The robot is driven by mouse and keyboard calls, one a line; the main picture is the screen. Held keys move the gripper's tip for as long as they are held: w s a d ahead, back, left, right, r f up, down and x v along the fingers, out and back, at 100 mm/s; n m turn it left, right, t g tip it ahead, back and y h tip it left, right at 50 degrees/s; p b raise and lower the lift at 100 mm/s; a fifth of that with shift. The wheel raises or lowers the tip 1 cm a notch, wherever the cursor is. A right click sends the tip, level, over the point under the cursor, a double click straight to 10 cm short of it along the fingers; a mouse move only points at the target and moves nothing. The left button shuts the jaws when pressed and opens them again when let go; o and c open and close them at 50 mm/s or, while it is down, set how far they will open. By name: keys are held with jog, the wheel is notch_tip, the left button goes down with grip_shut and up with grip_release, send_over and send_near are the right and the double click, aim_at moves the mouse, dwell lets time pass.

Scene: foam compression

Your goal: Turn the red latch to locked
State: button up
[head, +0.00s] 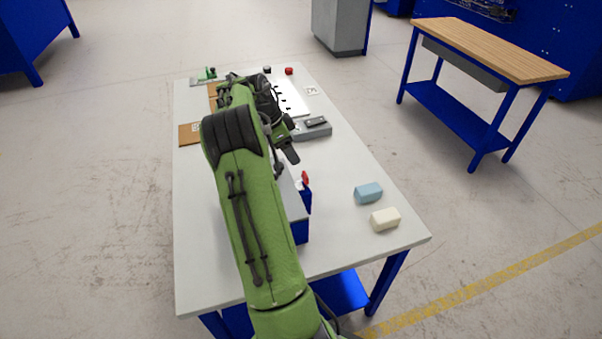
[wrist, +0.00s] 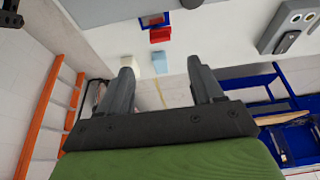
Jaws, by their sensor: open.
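The red latch (head: 305,178) shows on the right side of a blue box (head: 301,231) on the white table, partly hidden behind my arm in the head view. In the wrist view a red piece, the latch (wrist: 159,34), shows beyond the fingertips near the top. My gripper (head: 291,157) is above the table, beside and beyond the latch in the head view. In the wrist view my gripper (wrist: 161,67) has its two fingers wide apart with nothing between them. The fingers look apart from the latch. I cannot tell the latch's exact angle.
A light blue block (head: 368,193) and a cream block (head: 384,219) lie on the table (head: 345,255) to the right. A grey device (head: 312,129), a white panel (head: 292,101) and a red button (head: 289,71) are farther back. The table's right front is otherwise clear.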

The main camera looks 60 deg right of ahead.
aim_at(305, 174)
jog(key=x, duration=1.1)
jog(key=shift+b, duration=0.35)
jog(key=c, duration=1.1)
